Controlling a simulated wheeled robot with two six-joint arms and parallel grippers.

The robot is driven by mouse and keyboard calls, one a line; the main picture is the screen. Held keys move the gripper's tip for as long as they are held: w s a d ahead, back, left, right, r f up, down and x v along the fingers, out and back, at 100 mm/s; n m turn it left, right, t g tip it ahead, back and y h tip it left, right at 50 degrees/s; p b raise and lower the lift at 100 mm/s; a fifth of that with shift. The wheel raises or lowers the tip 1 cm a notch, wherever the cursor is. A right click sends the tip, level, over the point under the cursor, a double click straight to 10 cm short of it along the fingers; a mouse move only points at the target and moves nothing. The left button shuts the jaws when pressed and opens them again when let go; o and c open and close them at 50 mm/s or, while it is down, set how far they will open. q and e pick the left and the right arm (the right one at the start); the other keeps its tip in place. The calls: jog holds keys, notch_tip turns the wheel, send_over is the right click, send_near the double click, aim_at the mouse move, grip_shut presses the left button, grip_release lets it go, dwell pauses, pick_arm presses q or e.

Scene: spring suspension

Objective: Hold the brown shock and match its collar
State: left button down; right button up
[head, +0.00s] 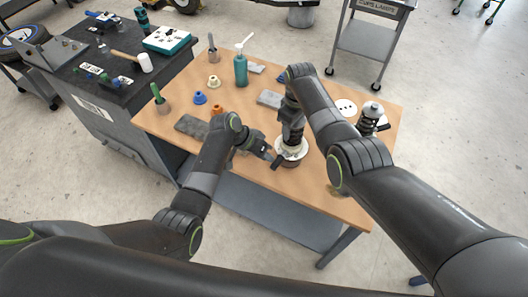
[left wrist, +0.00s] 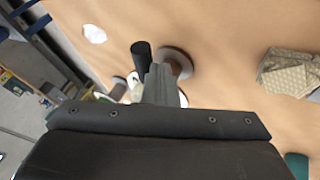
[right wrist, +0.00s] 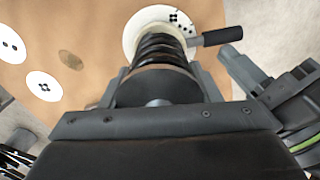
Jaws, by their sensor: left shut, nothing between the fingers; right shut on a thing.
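A shock with a black coil spring (right wrist: 158,48) and a dark lower body is held between the fingers of my right gripper (head: 291,122). Its far end meets a white round plate with black dots (right wrist: 138,32); whether it is seated there is unclear. In the head view the plate (head: 296,150) lies under the gripper. A black handle (right wrist: 217,37) sticks out from the plate's side. My left gripper (head: 272,156) is shut and empty beside the plate, close to this handle; contact cannot be told. In the left wrist view the handle (left wrist: 141,48) is just past my fingers.
Another shock (head: 370,115) stands at the right of the table, near white dotted discs (head: 345,107). Blue (head: 199,97), orange (head: 216,110) and cream (head: 214,82) collars sit at the left. A teal bottle (head: 240,70) and a grey pad (head: 191,126) are also there.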

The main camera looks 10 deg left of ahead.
pick_arm(q)
jog(key=shift+n+t, duration=0.3)
jog(key=shift+n, duration=0.4)
jog(key=shift+s+d, duration=0.45)
jog(key=shift+d, duration=0.35)
jog(key=shift+s+d, duration=0.5)
jog(key=shift+d, duration=0.3)
jog(key=shift+s+d, duration=0.45)
jog(key=shift+d, duration=0.35)
jog(key=shift+f, duration=0.1)
